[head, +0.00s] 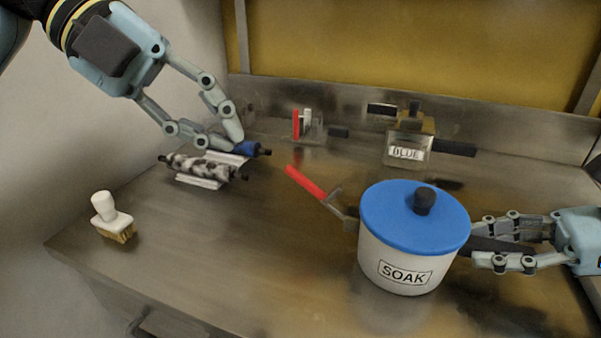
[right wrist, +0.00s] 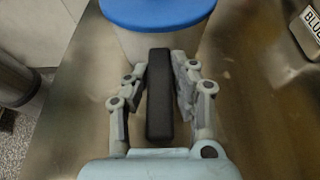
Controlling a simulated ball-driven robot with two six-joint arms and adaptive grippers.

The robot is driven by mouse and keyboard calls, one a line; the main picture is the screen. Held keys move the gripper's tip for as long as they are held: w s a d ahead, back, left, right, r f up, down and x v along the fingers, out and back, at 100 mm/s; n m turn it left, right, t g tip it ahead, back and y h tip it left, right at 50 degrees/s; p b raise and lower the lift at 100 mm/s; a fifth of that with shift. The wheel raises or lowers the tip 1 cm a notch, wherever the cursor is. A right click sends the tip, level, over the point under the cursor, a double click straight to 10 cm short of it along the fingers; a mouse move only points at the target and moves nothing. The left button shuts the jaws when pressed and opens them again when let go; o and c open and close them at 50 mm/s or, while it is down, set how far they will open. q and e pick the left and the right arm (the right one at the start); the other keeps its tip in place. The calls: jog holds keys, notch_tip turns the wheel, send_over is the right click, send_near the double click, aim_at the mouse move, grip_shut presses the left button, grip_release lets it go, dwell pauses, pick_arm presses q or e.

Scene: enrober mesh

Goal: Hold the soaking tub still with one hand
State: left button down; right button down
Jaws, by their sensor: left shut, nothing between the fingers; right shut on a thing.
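The soaking tub (head: 408,270) is a white round pot labelled SOAK with a blue lid (head: 400,215) and a black knob. It stands upright on the steel counter. My right gripper (head: 478,243) is shut on the tub's black handle (right wrist: 160,95), which lies between its fingers in the right wrist view. A grey bracket with a red lever (head: 305,182) sticks out on the tub's left side. My left gripper (head: 238,145) is shut and empty, its fingertips close to a blue roller (head: 250,149); whether they touch it I cannot tell.
A mottled roller (head: 205,167) lies on a white rest beside the blue roller. A white-handled brush (head: 112,218) stands at the left edge. A box labelled BLUE (head: 408,148) and a small red-levered fixture (head: 308,125) are at the back. The front middle is clear.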

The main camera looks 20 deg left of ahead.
pick_arm(q)
jog(key=w+d+f, duration=0.5)
jog(key=f, duration=0.3)
jog(key=shift+d, duration=0.15)
dwell(0.4)
jog(key=shift+a+f+h, duration=0.7)
jog(key=shift+a+f, duration=0.05)
jog(key=shift+f, duration=0.05)
jog(key=shift+r, duration=0.1)
jog(key=v, duration=0.8)
jog(key=shift+d+r, duration=0.15)
jog(key=shift+r, duration=0.35)
